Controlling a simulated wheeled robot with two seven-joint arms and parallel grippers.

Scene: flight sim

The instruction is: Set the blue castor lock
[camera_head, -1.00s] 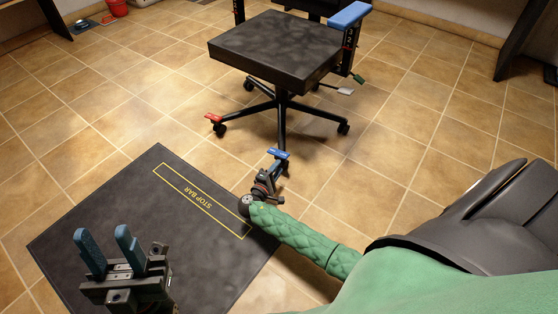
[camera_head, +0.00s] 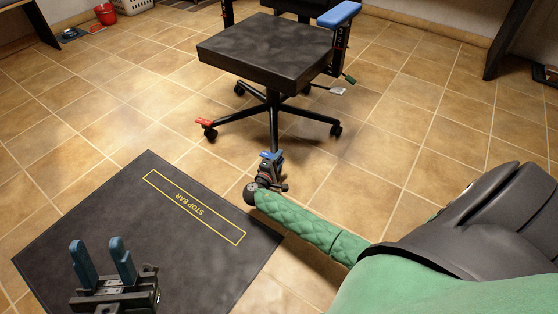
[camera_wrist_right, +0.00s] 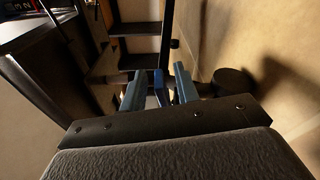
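The blue castor lock (camera_head: 270,155) is a small blue tab low on the near castor of the black chair (camera_head: 265,50). My right gripper (camera_head: 272,162) is right at this castor, and the hand hides most of the wheel. In the right wrist view, its two blue-grey fingers (camera_wrist_right: 160,90) stand apart with a blue piece, seemingly the lock (camera_wrist_right: 160,86), between them. I cannot tell whether they touch it. My left gripper (camera_head: 103,264) is open and empty above the dark mat, far from the chair.
A red castor lock (camera_head: 203,122) is on the chair's left castor. The chair has a blue armrest (camera_head: 339,15) and a grey lever (camera_head: 337,91). The dark mat (camera_head: 100,215) has a yellow "STOP BAR" outline. A red bucket (camera_head: 105,14) stands far left.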

